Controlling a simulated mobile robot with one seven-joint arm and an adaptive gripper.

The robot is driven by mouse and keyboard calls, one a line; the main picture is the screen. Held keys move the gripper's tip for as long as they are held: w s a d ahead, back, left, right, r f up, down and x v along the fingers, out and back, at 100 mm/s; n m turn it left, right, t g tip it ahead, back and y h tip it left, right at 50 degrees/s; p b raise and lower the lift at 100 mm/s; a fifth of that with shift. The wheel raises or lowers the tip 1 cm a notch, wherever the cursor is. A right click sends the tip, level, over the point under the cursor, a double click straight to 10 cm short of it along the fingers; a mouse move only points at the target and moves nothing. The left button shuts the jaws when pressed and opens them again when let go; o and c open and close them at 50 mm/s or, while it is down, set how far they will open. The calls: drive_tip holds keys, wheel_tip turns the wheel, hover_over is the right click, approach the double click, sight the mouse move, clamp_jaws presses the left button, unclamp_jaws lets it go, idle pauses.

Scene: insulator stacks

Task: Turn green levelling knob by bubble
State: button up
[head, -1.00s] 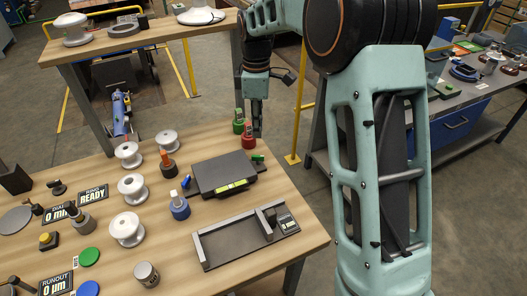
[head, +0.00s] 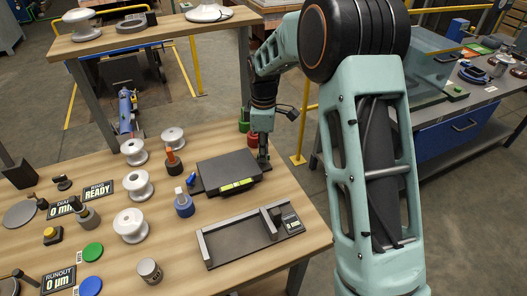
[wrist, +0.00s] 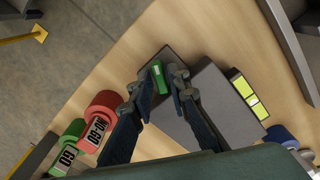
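The dark grey levelling plate (head: 228,167) lies on the wooden bench, with a yellow-green bubble vial (head: 238,184) on its front edge. A blue knob (head: 191,179) is at the plate's left side. The green knob (wrist: 158,77) is at the plate's corner, between my fingertips in the wrist view; in the head view my gripper hides it. My gripper (wrist: 161,86) is open, pointing down, its fingers on both sides of the green knob, apparently not closed on it.
A red gauge (wrist: 101,119) and a green gauge (wrist: 67,150) stand close beside my gripper. A grey framed tray (head: 240,238) lies in front. The bench edge is close on the right.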

clamp_jaws()
drive_tip(key=m, duration=0.4)
idle(0.4)
unclamp_jaws()
wheel_tip(320, 180, up, 12)
idle(0.5)
